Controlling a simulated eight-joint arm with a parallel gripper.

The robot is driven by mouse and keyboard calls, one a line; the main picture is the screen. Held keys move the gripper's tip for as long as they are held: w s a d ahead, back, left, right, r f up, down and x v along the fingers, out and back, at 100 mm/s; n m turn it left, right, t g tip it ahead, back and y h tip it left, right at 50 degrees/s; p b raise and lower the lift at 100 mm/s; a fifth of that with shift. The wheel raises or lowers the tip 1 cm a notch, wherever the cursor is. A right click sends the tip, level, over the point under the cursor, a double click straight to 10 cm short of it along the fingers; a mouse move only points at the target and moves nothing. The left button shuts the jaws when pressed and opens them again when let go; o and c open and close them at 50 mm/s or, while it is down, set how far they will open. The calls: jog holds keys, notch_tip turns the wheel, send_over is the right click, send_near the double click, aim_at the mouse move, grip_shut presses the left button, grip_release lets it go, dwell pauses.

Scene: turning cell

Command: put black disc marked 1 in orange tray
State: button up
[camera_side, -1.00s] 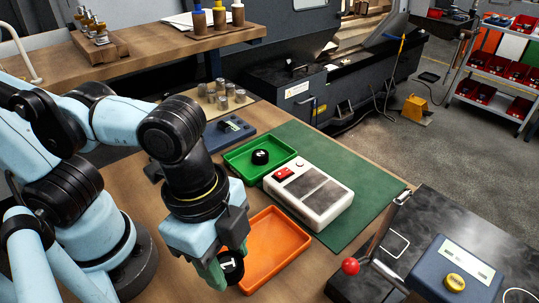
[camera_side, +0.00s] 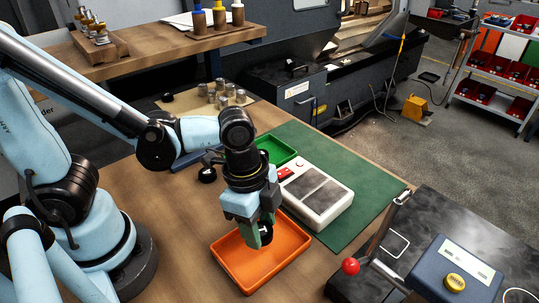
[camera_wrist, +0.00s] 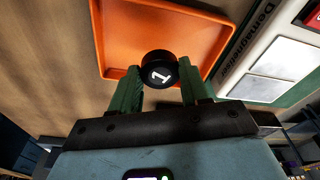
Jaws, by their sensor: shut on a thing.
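My gripper (camera_side: 256,238) is shut on the black disc marked 1 (camera_side: 266,235). In the wrist view the disc (camera_wrist: 160,70) sits between the green fingertips, its white 1 facing the camera. The orange tray (camera_side: 240,272) lies on the wooden bench below my gripper. In the side view the disc appears over the tray's upper part. In the wrist view the orange tray (camera_wrist: 112,40) shows behind the disc, and the disc overlaps its near rim. I cannot tell the exact height of the disc above the tray.
A white demagnetizer box (camera_side: 318,196) stands right of the orange tray on a green mat (camera_side: 360,190). A green tray (camera_side: 275,147) is behind, partly hidden by my arm. A red-knobbed lever (camera_side: 351,266) stands at the front right. Bare bench lies left of the orange tray.

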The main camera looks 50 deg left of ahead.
jog(key=shift+f, duration=1.85)
jog(key=shift+f, duration=0.1)
jog(key=o, duration=1.2)
jog(key=shift+a+r, duration=0.85)
jog(key=shift+r, duration=5.1)
jog(key=w+a+n+t, duration=0.2)
jog(key=a+n+t, duration=0.1)
jog(key=a+n, duration=0.3)
jog(key=w+a+r+n+t+y, duration=0.1)
jog(key=w+a+n+t, duration=0.2)
jog(key=a+n, duration=0.3)
jog(key=shift+w+a+n+t+y, duration=0.25)
jog(key=shift+w+n+t+y, duration=0.05)
jog(key=shift+n, duration=0.4)
